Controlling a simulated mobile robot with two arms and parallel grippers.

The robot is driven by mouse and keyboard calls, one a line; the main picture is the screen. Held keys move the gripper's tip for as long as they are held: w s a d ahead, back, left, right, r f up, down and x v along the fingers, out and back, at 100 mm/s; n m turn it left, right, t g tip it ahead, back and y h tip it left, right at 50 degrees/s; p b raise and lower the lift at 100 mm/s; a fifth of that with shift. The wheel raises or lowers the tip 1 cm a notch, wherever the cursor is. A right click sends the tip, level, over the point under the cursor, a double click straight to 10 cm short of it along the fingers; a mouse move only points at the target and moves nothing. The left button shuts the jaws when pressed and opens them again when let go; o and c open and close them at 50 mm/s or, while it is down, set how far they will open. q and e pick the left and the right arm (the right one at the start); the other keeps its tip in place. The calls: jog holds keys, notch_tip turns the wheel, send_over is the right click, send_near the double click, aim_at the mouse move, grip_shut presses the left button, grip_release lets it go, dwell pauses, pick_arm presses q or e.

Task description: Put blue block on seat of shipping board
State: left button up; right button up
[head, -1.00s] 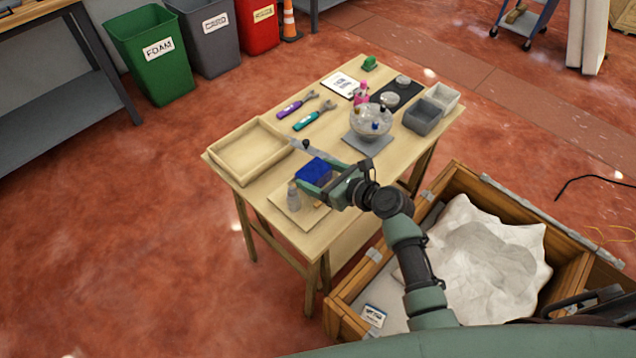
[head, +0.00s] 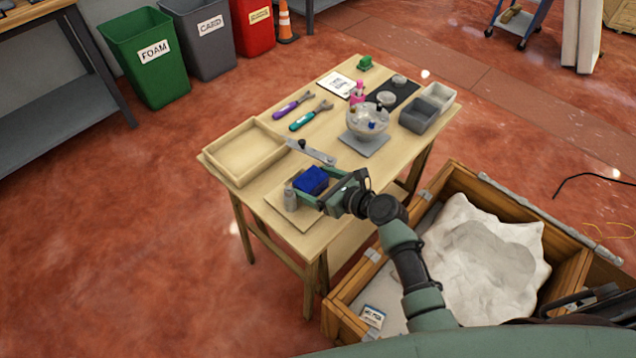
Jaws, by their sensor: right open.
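The blue block (head: 311,181) is at the near left part of the wooden table, over the light wooden shipping board (head: 306,223). My right gripper (head: 313,184) is open, with its fingers reaching left around the block. I cannot tell whether the block rests fully on the board's seat, as the seat is hidden under the block and gripper. My left gripper is not in view.
A shallow wooden tray (head: 243,172) is at the table's left end, with a grey metal strip (head: 311,152) beside it. A wooden crate (head: 350,317) stands right of the table.

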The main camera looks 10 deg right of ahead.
jog(key=v, duration=1.2)
jog(key=shift+p, duration=0.3)
